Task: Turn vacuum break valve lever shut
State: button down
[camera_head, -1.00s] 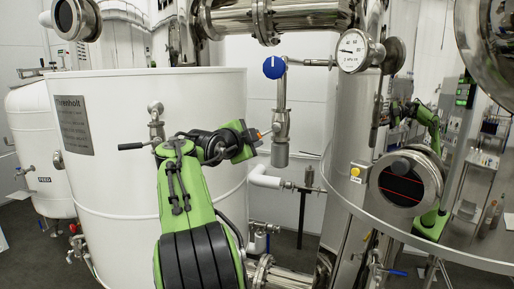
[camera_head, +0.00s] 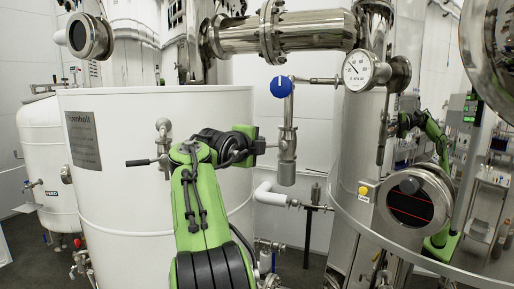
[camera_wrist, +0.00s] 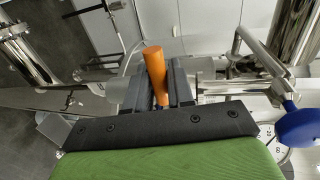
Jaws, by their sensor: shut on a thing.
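An orange lever handle (camera_wrist: 154,66) shows in the wrist view between the dark fingers of my gripper (camera_wrist: 158,88), which is shut on it. In the head view my gripper (camera_head: 264,147) is just left of a vertical silver valve body (camera_head: 287,140), at about its mid height. The orange handle does not show there; my gripper seems to hide it. A blue round knob (camera_head: 281,87) sits on the pipe above the valve body and also shows at the right of the wrist view (camera_wrist: 308,126). How far the lever is turned cannot be told.
A large white tank (camera_head: 120,210) stands left and behind my arm, with a black-handled valve (camera_head: 140,162) on its side. A pressure gauge (camera_head: 360,70) and a steel column (camera_head: 350,190) are at the right. A white elbow pipe (camera_head: 268,194) runs below the valve body.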

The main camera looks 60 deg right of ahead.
jog(key=shift+r, duration=0.1)
jog(key=c, duration=1.1)
grip_release()
jog(key=shift+c, duration=0.2)
jog(key=b+v, duration=0.1)
jog(key=v, duration=1.4)
jog(key=shift+a, duration=0.4)
